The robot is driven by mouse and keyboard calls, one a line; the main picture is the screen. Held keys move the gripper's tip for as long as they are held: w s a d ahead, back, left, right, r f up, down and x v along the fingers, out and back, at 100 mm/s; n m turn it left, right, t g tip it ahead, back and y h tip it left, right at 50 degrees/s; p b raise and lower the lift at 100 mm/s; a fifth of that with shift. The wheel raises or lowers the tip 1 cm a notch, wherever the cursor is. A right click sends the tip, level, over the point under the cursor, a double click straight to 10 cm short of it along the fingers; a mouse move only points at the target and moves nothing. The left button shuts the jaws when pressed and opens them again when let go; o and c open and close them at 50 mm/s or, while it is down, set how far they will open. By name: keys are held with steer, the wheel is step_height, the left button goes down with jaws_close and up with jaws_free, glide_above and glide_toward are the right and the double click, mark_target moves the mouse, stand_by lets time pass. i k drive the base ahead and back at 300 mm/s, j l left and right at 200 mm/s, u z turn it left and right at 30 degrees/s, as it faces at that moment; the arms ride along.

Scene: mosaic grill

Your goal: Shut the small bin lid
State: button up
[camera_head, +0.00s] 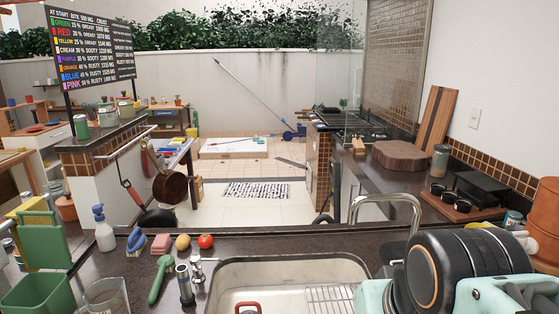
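A small green bin (38,294) stands on the dark counter in the lower left corner. Its green lid (42,242) stands up at the back of the bin, so the bin is open at the top. The bin's lower part is cut off by the frame's bottom edge. My gripper is not in view.
A clear glass (107,296) stands close to the bin's right side. A white spray bottle (103,229) is behind it. A green-handled utensil (160,279), a blue brush (136,242) and a tomato (205,241) lie left of the sink (222,282).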

mark_target(44, 247)
steer(key=u, duration=1.7)
steer(key=i+j+z, duration=0.15)
steer(key=i, duration=0.25)
